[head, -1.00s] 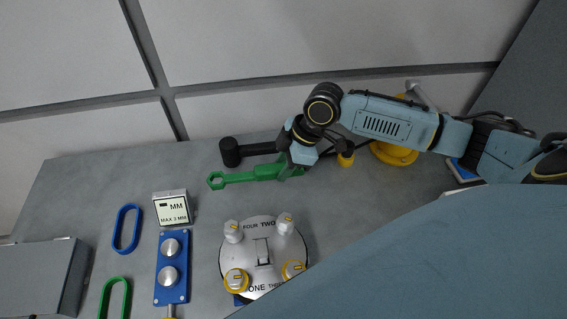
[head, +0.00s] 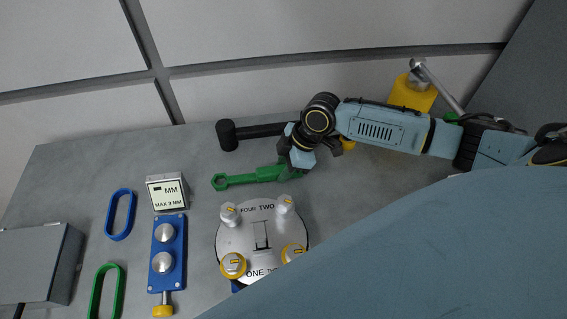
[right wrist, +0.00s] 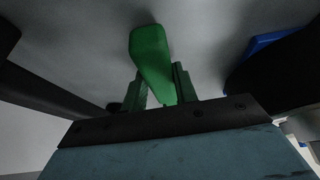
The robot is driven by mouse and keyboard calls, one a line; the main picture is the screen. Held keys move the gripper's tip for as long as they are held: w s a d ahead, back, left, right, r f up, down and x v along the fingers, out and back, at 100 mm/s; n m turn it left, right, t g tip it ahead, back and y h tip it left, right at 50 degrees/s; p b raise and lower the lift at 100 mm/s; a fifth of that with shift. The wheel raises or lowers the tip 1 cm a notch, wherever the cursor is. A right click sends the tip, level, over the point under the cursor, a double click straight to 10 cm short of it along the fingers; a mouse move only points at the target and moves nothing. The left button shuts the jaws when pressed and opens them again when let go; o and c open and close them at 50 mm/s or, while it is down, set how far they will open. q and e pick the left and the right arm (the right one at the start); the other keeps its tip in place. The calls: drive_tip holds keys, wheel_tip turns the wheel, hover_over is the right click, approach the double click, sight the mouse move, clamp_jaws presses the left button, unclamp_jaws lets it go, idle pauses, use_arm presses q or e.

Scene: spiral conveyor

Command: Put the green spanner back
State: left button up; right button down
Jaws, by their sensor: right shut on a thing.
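The green spanner (head: 245,177) shows in the head view behind the round plate, its ring end pointing left. My right gripper (head: 292,171) is at the spanner's right end, shut on it. In the right wrist view the green spanner (right wrist: 152,62) stands out from between the two fingers of my right gripper (right wrist: 160,88). Whether the spanner touches the table is hard to tell. Two long outlines lie on the table at the left, a blue one (head: 109,214) and a green one (head: 93,292). My left gripper is not in view.
A black hammer-like tool (head: 228,135) lies just behind the spanner. A round plate (head: 262,215) with several knobs stands in front. A small display (head: 167,191) and a blue block (head: 156,262) stand left of it. A grey box (head: 35,262) is at far left. A yellow fixture (head: 412,93) is behind my arm.

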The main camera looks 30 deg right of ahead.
drive_tip(key=shift+f, duration=0.35)
idle(0.6)
drive_tip(key=c, duration=1)
unclamp_jaws()
drive_tip(key=v, duration=1.3)
drive_tip(key=shift+s+d+r, duration=0.1)
drive_tip(key=shift+d+r, duration=0.05)
